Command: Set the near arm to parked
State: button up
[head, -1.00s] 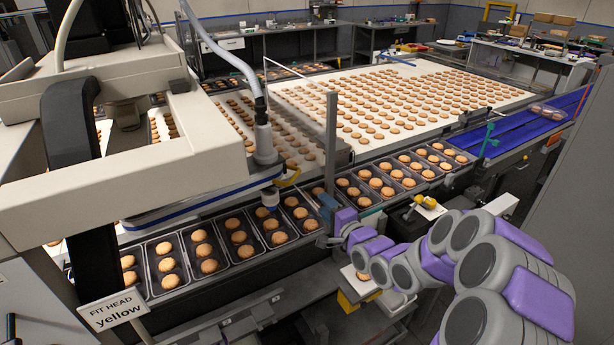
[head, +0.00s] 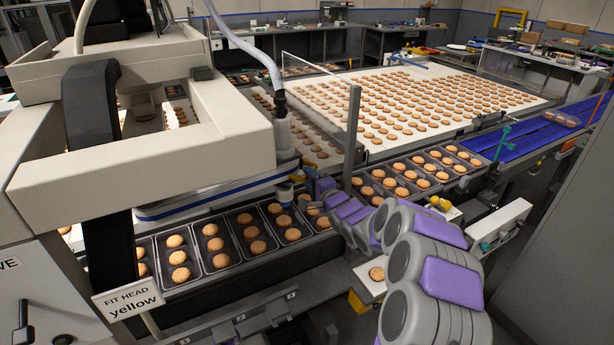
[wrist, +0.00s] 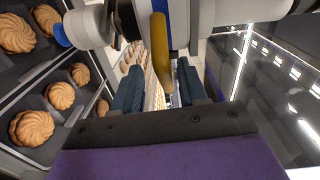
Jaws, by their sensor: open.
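The near arm is the big white pick arm (head: 240,150) over the tray lane at the left of the head view. At its front end hangs a head with a blue suction cup (head: 284,194), low over the trays. My gripper (head: 314,190) is beside that head in the head view, its fingertips hard to make out. In the wrist view my gripper (wrist: 159,92) is open, with a yellow handle (wrist: 161,55) in line with the gap between its dark fingers. Whether they touch it I cannot tell. The blue cup (wrist: 62,34) shows left of them.
Black trays (head: 222,261) with biscuits run below the head, close to my gripper. A clear guard with a grey post (head: 353,130) stands just right of it.

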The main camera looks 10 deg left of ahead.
jog(key=shift+w+a, duration=0.4)
jog(key=shift+w, duration=0.4)
jog(key=shift+w+d+r, duration=0.2)
jog(key=shift+w+d, duration=0.3)
jog(key=shift+d, duration=0.3)
jog(key=shift+a+f, duration=0.1)
jog(key=shift+a, duration=0.8)
jog(key=shift+c, duration=0.3)
jog(key=shift+a, duration=0.1)
jog(key=shift+c, duration=0.7)
jog(key=shift+d+f, duration=0.1)
jog(key=shift+d, duration=0.25)
grip_shut()
